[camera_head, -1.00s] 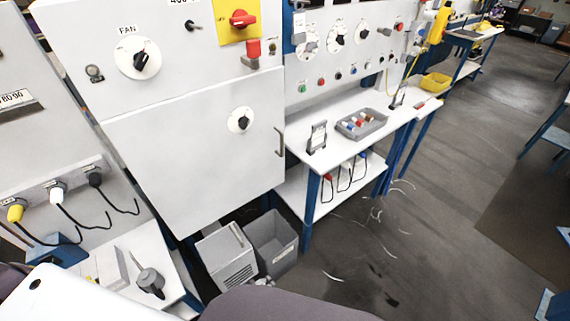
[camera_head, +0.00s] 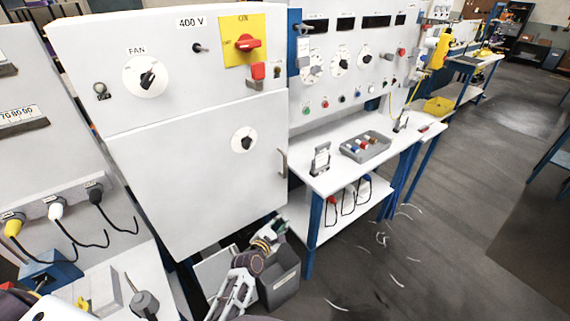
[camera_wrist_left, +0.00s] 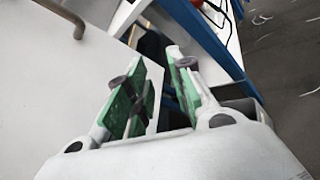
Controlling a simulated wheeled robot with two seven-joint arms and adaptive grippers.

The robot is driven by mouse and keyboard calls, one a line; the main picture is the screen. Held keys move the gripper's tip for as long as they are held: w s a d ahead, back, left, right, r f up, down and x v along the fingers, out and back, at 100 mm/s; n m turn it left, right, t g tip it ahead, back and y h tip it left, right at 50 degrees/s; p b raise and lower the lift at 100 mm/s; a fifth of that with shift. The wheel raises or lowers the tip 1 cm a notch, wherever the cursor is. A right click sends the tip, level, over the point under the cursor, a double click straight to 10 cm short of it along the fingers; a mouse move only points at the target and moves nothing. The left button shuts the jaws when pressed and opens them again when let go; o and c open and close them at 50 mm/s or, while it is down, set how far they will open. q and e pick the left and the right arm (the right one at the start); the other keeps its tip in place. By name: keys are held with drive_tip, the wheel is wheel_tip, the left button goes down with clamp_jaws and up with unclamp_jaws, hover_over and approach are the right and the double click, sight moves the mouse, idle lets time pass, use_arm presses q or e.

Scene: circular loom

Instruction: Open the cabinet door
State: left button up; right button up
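The cabinet door (camera_head: 195,175) is a flat white panel with a round dial (camera_head: 243,140). It looks shut, flush under the upper panel. Its grey vertical handle (camera_head: 282,163) is on the right edge and also shows at the top left of the left wrist view (camera_wrist_left: 62,14). My left gripper (camera_head: 279,226) is below the handle, near the door's lower right corner, and apart from it. In the left wrist view its two green-padded fingers (camera_wrist_left: 156,80) are spread with nothing clearly held between them. My right gripper is not in view.
A workbench (camera_head: 330,178) with a grey tray (camera_head: 378,153) and blue legs stands right of the cabinet. A grey bin (camera_head: 283,285) is on the floor under my left arm. Plugs with black cables are at left. The floor at right is open.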

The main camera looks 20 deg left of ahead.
sight(284, 163)
use_arm(q)
drive_tip(key=w+a+r+n+t, duration=0.1)
drive_tip(key=r+n, duration=0.2)
drive_tip(key=r, duration=0.5)
drive_tip(key=a+r+n+t, duration=0.2)
drive_tip(key=r+n, duration=0.2)
drive_tip(key=r, duration=0.5)
drive_tip(key=shift+w+a+n+t+y+b, duration=0.25)
drive_tip(key=shift+w+n+t+y+b, duration=0.05)
drive_tip(key=shift+w+y, duration=0.1)
drive_tip(key=shift+w, duration=0.1)
drive_tip(key=shift+w+d+p, duration=0.15)
drive_tip(key=shift+w+p, duration=0.05)
drive_tip(key=shift+w, duration=2.05)
drive_tip(key=shift+w+d+p, duration=0.2)
drive_tip(key=shift+w+p, duration=0.05)
drive_tip(key=shift+w, duration=2)
drive_tip(key=shift+w+d+p, duration=0.15)
drive_tip(key=shift+w+p, duration=0.05)
drive_tip(key=shift+w, duration=2.05)
drive_tip(key=shift+c, duration=0.5)
clamp_jaws()
